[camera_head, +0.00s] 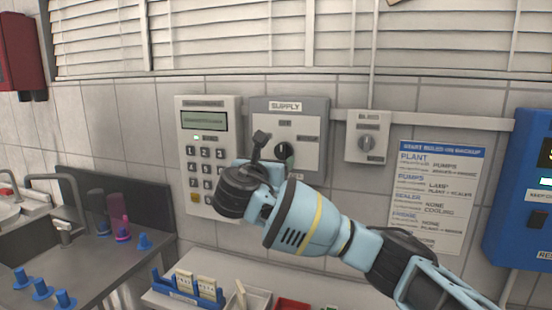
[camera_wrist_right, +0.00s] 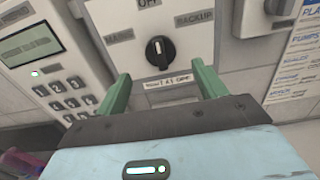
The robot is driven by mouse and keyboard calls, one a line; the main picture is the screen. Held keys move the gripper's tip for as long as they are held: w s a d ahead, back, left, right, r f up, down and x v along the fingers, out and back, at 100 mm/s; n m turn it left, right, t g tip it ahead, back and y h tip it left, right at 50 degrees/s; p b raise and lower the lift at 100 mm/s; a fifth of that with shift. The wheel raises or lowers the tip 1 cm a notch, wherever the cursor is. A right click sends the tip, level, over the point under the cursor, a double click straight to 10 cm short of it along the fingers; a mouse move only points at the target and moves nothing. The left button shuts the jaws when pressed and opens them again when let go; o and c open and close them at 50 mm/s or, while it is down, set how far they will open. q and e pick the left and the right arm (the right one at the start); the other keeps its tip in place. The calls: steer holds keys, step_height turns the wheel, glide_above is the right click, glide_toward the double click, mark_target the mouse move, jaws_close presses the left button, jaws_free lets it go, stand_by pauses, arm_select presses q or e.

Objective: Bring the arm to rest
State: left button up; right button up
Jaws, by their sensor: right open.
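My right arm reaches in from the lower right in the head view. Its gripper (camera_head: 262,150) is raised in front of the grey supply switch panel (camera_head: 308,110). In the right wrist view the two green fingers of the gripper (camera_wrist_right: 158,92) stand wide apart with nothing between them. The black supply knob (camera_wrist_right: 160,51) shows beyond and between the fingers, apart from them. The labels around it read MAINS, OFF and BACKUP. In the head view the knob (camera_head: 284,152) is partly beside the gripper. My left gripper is not in view.
A keypad box (camera_head: 208,112) hangs left of the panel, a bleed knob box (camera_head: 367,136) right of it. A notice (camera_head: 436,195) and a blue unit (camera_head: 525,200) are further right. Below are a sink counter (camera_head: 100,275) with blue taps and a shelf with a blue rack (camera_head: 186,292).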

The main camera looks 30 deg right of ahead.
steer(key=shift+s+a, duration=0.15)
stand_by(0.4)
steer(key=a+f+t+y, duration=0.1)
steer(key=a+f+y, duration=0.3)
steer(key=f, duration=0.7)
steer(key=a+f+y, duration=0.4)
steer(key=a+f, duration=0.1)
steer(key=f, duration=0.6)
steer(key=s+a+f+m+g+y, duration=0.1)
steer(key=s+a+f+m+y, duration=0.15)
steer(key=f, duration=0.55)
steer(key=s+a+f+m+y, duration=0.2)
steer(key=s+a+f+m, duration=0.15)
steer(key=f, duration=0.35)
steer(key=s+a+f+m+g+y, duration=0.25)
steer(key=s+f+m, duration=0.45)
steer(key=s+f, duration=0.65)
steer(key=s+d+f+m, duration=0.2)
steer(key=s+m, duration=0.3)
steer(key=s, duration=0.5)
steer(key=s+d+f+m, duration=0.2)
steer(key=s+f+m, duration=0.2)
steer(key=s, duration=0.6)
steer(key=shift+m+y, duration=0.3)
steer(key=shift+m, duration=0.7)
steer(key=shift+t, duration=0.25)
